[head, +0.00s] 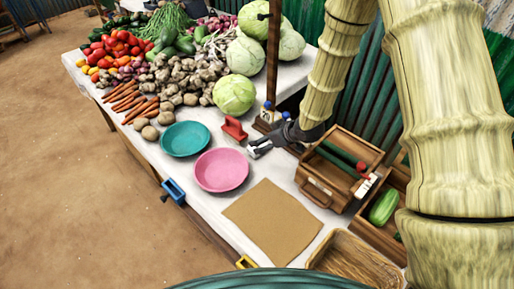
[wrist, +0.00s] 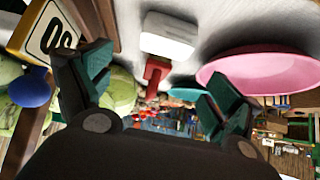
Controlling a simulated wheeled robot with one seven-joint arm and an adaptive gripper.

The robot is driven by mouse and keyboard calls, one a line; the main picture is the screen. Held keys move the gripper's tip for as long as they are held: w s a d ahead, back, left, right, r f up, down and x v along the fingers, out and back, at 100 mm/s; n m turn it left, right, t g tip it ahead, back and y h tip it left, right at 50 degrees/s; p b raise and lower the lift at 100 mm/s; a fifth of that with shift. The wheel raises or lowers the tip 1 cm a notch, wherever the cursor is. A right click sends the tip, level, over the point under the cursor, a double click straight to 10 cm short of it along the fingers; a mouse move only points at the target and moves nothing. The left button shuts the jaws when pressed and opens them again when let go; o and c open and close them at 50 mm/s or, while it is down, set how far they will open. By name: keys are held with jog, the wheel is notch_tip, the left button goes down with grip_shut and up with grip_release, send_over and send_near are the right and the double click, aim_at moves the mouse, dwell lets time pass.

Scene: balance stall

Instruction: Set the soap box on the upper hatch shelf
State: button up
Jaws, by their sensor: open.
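A small white box, which may be the soap box (wrist: 168,36), lies on the white cloth ahead of my gripper in the wrist view. A red object (wrist: 156,72) is just beyond it. My gripper (wrist: 155,88) is open, with its two dark fingers spread to either side and nothing between them. In the head view my gripper (head: 262,146) is low over the table, between the red object (head: 233,129) and the wooden box. A white patch by its fingertips may be the same box; I cannot tell. I cannot make out the upper hatch shelf in either view.
A pink plate (head: 221,170) and a teal plate (head: 185,138) lie left of my gripper. A cabbage (head: 234,94) and vegetable heaps are behind. A wooden box (head: 318,190) holding green and red items stands right. A brown mat (head: 272,221) lies bare in front.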

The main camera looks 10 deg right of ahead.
jog(key=shift+s+f, duration=0.15)
jog(key=shift+f, duration=0.2)
jog(key=shift+w+a+f, duration=0.3)
jog(key=shift+p+x, duration=0.75)
jog(key=shift+x, duration=2.35)
jog(key=shift+c, duration=0.2)
jog(key=c, duration=1.2)
